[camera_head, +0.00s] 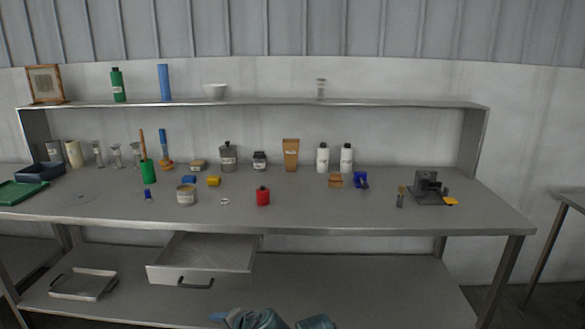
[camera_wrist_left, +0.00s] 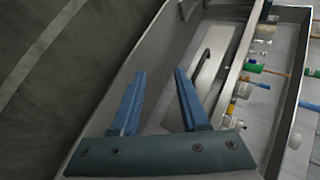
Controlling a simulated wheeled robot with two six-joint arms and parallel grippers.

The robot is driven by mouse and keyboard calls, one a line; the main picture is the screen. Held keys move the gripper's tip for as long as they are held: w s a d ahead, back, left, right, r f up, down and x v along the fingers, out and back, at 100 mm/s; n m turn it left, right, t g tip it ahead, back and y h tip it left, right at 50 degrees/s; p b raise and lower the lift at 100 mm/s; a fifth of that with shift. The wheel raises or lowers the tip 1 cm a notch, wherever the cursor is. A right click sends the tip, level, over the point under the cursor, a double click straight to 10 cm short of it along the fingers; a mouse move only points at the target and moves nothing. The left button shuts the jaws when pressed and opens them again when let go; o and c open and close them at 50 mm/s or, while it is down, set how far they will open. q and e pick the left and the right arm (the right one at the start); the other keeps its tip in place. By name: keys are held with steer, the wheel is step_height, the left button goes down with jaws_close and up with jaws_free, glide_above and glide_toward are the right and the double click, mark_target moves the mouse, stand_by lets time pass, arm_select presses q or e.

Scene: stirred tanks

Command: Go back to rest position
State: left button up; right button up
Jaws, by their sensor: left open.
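My left gripper (camera_wrist_left: 160,75) shows in the left wrist view with its two blue fingers apart and nothing between them. It is in the air, apart from the workbench (camera_head: 330,205), whose edge and open drawer (camera_wrist_left: 208,65) lie beyond the fingers. The drawer also shows pulled out under the bench top in the head view (camera_head: 205,255), and it looks empty. Blue-green parts of my own arms (camera_head: 262,318) show at the bottom edge of the head view, mostly cut off. No right gripper can be made out.
A grey device (camera_head: 427,184) stands at the right. A metal tray (camera_head: 84,284) lies on the lower shelf. The front right of the bench top is clear.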

arm_select(q)
steer(key=s+d+r+n+g+h+p, duration=0.1)
steer(key=s+d+r+g+h+p, duration=0.2)
steer(key=s+d+p, duration=0.3)
steer(key=s+d+r+n+g+h+p, duration=0.2)
steer(key=s+d+r+g+h+p, duration=0.1)
steer(key=s+d+p, duration=0.3)
steer(key=shift+s+d+r+g+h+p, duration=0.15)
steer(key=shift+d+g+h+p, duration=0.2)
steer(key=shift+d+g+h, duration=0.2)
arm_select(e)
step_height(320, 180, up, 15)
steer(key=shift+r, duration=0.15)
